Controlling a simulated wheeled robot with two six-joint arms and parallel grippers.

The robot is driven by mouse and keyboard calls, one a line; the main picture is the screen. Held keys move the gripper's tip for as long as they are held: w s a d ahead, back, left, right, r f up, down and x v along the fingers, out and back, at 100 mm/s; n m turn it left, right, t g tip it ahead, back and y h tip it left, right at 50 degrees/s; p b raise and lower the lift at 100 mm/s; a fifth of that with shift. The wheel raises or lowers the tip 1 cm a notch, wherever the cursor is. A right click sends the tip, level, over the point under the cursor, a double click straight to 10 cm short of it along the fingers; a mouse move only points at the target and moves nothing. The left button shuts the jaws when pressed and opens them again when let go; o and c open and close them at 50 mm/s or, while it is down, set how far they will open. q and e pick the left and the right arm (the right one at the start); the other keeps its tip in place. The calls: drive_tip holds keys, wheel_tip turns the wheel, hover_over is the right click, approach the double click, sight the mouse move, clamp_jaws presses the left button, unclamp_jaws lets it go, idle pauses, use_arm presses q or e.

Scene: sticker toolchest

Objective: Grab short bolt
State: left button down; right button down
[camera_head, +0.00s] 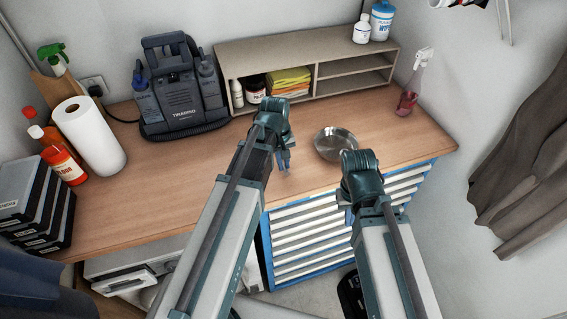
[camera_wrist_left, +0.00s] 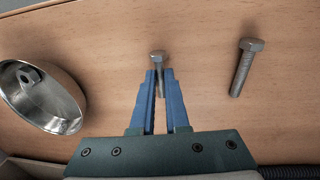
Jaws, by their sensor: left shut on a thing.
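My left gripper (camera_head: 286,162) is low over the wooden worktop, left of the metal bowl. In the left wrist view, its blue fingers (camera_wrist_left: 159,88) are shut on a grey hex-head bolt (camera_wrist_left: 158,57). The bolt's head shows just beyond the fingertips and its shank lies between them. A second grey bolt (camera_wrist_left: 245,68) lies on the worktop to the right, apart from the gripper. Part of the held bolt's shank is hidden, so I cannot compare their full lengths. My right gripper (camera_head: 346,205) is near the worktop's front edge, its fingers mostly hidden by the wrist.
The metal bowl (camera_head: 335,143) stands on the worktop (camera_head: 190,185) and also shows in the left wrist view (camera_wrist_left: 62,113). A blue drawer cabinet (camera_head: 310,240) is below. A shelf unit (camera_head: 345,72), grey machine (camera_head: 178,95) and red-liquid spray bottle (camera_head: 407,100) stand behind.

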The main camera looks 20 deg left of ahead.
wheel_tip(320, 180, up, 9)
drive_tip(key=p, duration=0.8)
